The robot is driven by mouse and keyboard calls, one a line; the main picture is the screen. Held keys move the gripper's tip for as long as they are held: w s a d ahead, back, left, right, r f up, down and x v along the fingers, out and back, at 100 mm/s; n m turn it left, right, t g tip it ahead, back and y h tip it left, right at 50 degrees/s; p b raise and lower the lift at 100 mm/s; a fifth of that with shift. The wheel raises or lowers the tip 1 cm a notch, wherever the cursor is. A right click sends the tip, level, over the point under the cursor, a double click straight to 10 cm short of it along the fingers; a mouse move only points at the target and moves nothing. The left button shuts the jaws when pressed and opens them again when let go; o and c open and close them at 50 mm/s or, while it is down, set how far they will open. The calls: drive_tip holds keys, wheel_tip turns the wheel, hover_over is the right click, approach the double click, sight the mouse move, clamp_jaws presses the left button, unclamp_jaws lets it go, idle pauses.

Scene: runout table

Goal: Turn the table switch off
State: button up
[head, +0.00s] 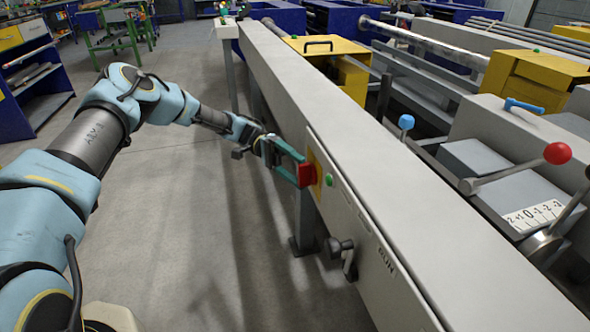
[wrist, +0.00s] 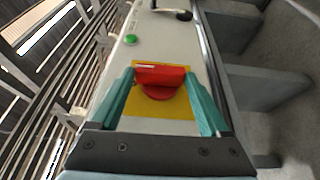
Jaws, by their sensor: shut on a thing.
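The table switch is a red knob (head: 306,175) on a yellow plate (head: 318,172), set in the side panel of the long grey table. In the wrist view the red knob (wrist: 161,80) sits on the yellow plate (wrist: 158,113) between my teal fingers. Its bar lies crosswise, from one finger to the other. My gripper (head: 301,173) is shut on the knob, with a finger against each end. In the head view the fingers partly hide the plate.
A green button (head: 329,180) sits beside the plate, and a black handle (head: 343,252) sticks out lower on the panel (head: 365,250). Levers with a red ball (head: 557,153) and a blue ball (head: 406,122) stand across the table (head: 400,200). The floor (head: 190,240) beside the panel is clear.

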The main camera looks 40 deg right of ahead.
drive_tip(key=o, duration=1.2)
drive_tip(key=shift+f, duration=0.1)
drive_tip(key=shift+w+a+b, duration=0.1)
drive_tip(key=shift+w+b, duration=5.3)
drive_tip(key=shift+b, duration=1.25)
